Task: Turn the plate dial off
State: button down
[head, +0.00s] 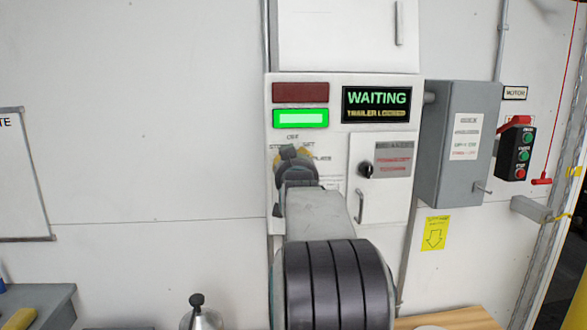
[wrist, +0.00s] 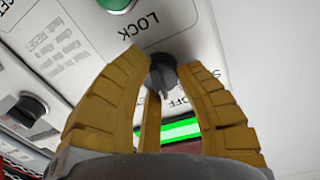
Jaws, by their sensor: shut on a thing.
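The plate dial (wrist: 162,72) is a small dark knob on the white control panel (head: 340,100). In the wrist view my gripper (wrist: 164,66) has its yellow fingers on either side of the knob, shut on it. The knob's ridge points down in that view, close to the printed OFF label. Text at the right is partly covered by a finger. In the head view my gripper (head: 291,157) is at the panel's left side, below the OFF label, and hides most of the dial. PLATE shows just right of it.
Above the dial are a lit green lamp (head: 301,118), a dark red lamp (head: 300,92) and a display (head: 376,104) reading WAITING. A door with a black knob (head: 366,170) and handle is at right. A green button (wrist: 118,4) is near LOCK. A grey box (head: 457,140) projects further right.

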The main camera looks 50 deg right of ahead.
jog(key=c, duration=0.8)
grip_release()
jog(key=v, duration=1.2)
